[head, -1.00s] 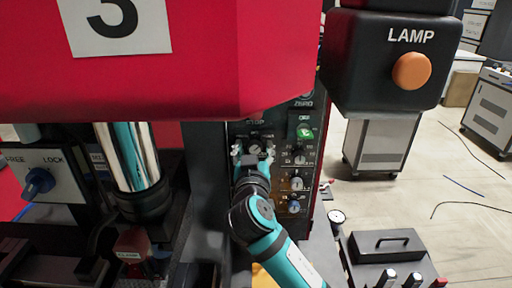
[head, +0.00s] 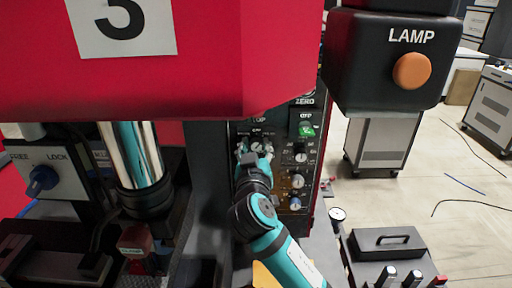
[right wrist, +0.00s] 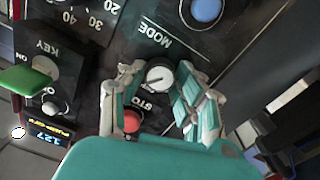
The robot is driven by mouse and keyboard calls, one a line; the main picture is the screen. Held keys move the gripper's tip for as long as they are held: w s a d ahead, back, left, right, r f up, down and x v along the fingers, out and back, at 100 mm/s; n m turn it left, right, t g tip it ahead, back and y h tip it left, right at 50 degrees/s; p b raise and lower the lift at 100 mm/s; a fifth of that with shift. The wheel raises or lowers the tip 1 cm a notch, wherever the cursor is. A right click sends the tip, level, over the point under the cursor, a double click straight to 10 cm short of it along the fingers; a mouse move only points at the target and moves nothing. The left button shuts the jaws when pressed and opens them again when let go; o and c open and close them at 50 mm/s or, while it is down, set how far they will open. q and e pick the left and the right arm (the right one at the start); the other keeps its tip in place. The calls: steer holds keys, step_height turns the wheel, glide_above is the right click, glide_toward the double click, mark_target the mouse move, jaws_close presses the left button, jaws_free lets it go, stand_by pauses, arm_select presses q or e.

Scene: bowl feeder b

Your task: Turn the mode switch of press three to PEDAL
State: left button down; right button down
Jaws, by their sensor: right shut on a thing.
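Press three is the red machine (head: 210,60) with a "3" plate, and its black control panel (head: 281,128) stands below. The mode switch, a pale round knob with a dark pointer line, shows in the right wrist view (right wrist: 160,77) beside the label MODE (right wrist: 157,32). It also shows small in the head view (head: 257,146). My right gripper (right wrist: 160,92) has its fingers on both sides of this knob and is shut on it. In the head view my right gripper (head: 253,156) is at the panel's upper left. The switch's position lettering is not readable. My left gripper is out of view.
A red STOP button (right wrist: 131,122) sits close to the fingers. A blue button (right wrist: 206,9), a key switch with a green tag (right wrist: 25,80) and several knobs share the panel. A shiny column (head: 133,153) stands left.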

steer(key=n+p, duration=0.1)
steer(key=n, duration=0.3)
steer(key=shift+p, duration=0.3)
steer(key=n+p, duration=0.2)
steer(key=n, duration=0.3)
steer(key=n+p, duration=0.3)
steer(key=n, duration=0.1)
steer(key=shift+n, duration=0.3)
steer(key=shift+f+n+y+p, duration=0.1)
steer(key=shift+n+y+p, duration=0.2)
steer(key=shift+n+p, duration=1.05)
steer(key=shift+n, duration=0.55)
steer(key=c, duration=0.9)
jaws_free()
steer(key=shift+f, duration=0.1)
steer(key=shift+c, duration=0.2)
